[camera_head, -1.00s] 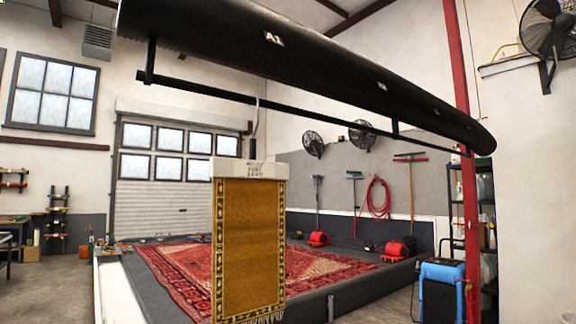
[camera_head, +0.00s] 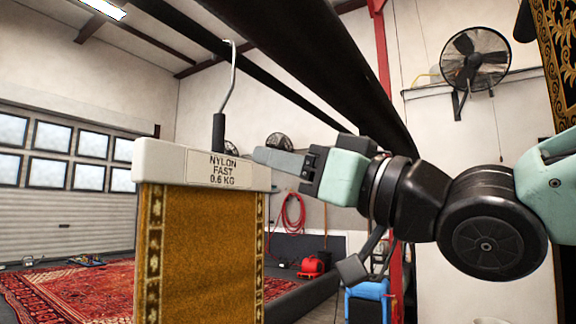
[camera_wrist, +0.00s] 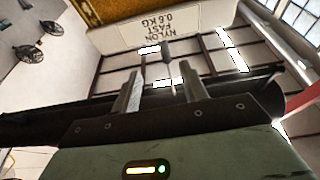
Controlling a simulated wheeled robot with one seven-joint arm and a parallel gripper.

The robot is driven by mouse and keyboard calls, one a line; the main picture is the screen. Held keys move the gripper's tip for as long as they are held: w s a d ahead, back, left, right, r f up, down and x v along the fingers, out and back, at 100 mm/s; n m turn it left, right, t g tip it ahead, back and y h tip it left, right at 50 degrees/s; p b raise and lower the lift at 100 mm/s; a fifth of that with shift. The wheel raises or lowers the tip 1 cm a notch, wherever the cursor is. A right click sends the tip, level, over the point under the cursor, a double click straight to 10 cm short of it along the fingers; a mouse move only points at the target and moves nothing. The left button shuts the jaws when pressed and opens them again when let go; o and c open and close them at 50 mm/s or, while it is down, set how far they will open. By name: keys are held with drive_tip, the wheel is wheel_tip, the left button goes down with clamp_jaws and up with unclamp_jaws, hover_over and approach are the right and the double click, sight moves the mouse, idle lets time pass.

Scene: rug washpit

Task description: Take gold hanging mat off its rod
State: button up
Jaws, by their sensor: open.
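The gold mat (camera_head: 207,255) hangs upright from a white header bar labelled "NYLON FAST 0.6 KG" (camera_head: 210,166). A dark hook grip (camera_head: 219,132) rises from the header into a metal hook (camera_head: 233,75), whose top curls up by the thin dark rod (camera_head: 270,85). My gripper (camera_head: 258,158) is open, reaching in from the right beside the header's right end. In the wrist view my two fingers (camera_wrist: 162,82) stand apart; the grip (camera_wrist: 166,52) shows beyond and between their tips. The header (camera_wrist: 165,35) and mat (camera_wrist: 105,10) are above it there. I see no hold on anything.
A large black beam (camera_head: 330,60) runs overhead beside the rod, above my arm. A patterned black and gold mat (camera_head: 556,50) hangs at the upper right. A red rug (camera_head: 70,290) lies behind. A wall fan (camera_head: 475,58) is at the back right.

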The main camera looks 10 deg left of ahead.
sight(223, 133)
drive_tip(key=shift+g+y, duration=0.3)
drive_tip(key=shift+s+r+p+x, duration=0.1)
drive_tip(key=shift+r+p+x, duration=0.1)
drive_tip(key=shift+p+x, duration=0.9)
drive_tip(key=shift+s+r+p+x, duration=0.15)
drive_tip(key=shift+p+x, duration=0.4)
drive_tip(key=shift+x, duration=1)
drive_tip(key=shift+r+p+x, duration=0.2)
drive_tip(key=shift+p+x, duration=0.65)
drive_tip(key=shift+x, duration=0.45)
drive_tip(key=shift+p+x, duration=0.75)
drive_tip(key=shift+x, duration=1.75)
drive_tip(key=shift+w, duration=0.1)
clamp_jaws()
drive_tip(key=shift+r, duration=0.1)
